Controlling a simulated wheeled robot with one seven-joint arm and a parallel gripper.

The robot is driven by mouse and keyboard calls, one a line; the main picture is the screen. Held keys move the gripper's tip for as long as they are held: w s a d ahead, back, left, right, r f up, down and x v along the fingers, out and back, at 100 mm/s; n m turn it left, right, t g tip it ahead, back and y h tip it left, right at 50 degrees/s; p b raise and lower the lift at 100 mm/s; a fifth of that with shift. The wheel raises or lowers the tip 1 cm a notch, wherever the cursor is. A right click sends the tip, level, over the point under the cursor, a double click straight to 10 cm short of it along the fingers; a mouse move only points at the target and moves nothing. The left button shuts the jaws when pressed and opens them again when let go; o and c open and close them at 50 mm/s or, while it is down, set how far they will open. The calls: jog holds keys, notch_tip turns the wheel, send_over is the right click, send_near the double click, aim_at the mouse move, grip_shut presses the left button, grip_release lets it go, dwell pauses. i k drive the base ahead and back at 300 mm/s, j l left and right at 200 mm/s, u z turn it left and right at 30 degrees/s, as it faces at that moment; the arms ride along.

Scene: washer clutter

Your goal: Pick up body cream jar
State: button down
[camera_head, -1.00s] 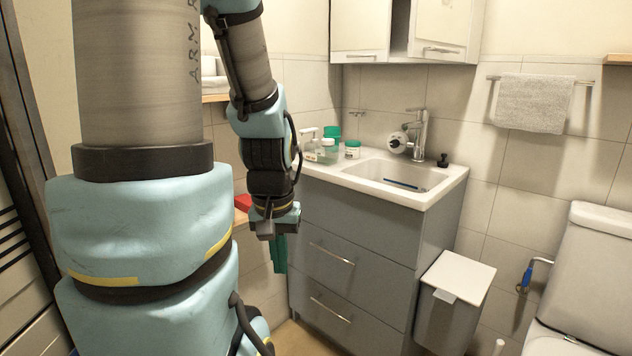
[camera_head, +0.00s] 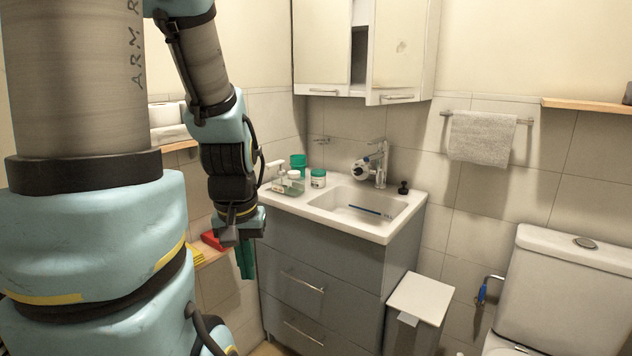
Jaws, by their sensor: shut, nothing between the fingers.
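A small white jar with a green lid and label (camera_head: 318,178) stands on the counter to the left of the sink basin; it looks like the body cream jar, though its label is too small to read. My gripper (camera_head: 238,232) hangs in front of the left end of the vanity, to the left of and lower in the picture than the jar. It is clearly apart from the jar. It is shut and empty, and its fingertips show only small and dark.
A green cup (camera_head: 298,162) and a clear soap bottle (camera_head: 282,184) stand close left of the jar. The faucet (camera_head: 380,165) and sink basin (camera_head: 355,205) lie to the right. A red item (camera_head: 211,240) sits on a low shelf by my gripper. A bin (camera_head: 418,310) stands beside the vanity.

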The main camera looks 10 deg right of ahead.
aim_at(318, 176)
jog(key=i+l+u, duration=0.15)
jog(key=l+u, duration=0.55)
jog(key=l, duration=0.2)
jog(key=i+l+u, duration=0.1)
jog(key=l+u, duration=0.25)
jog(key=i+l, duration=0.45)
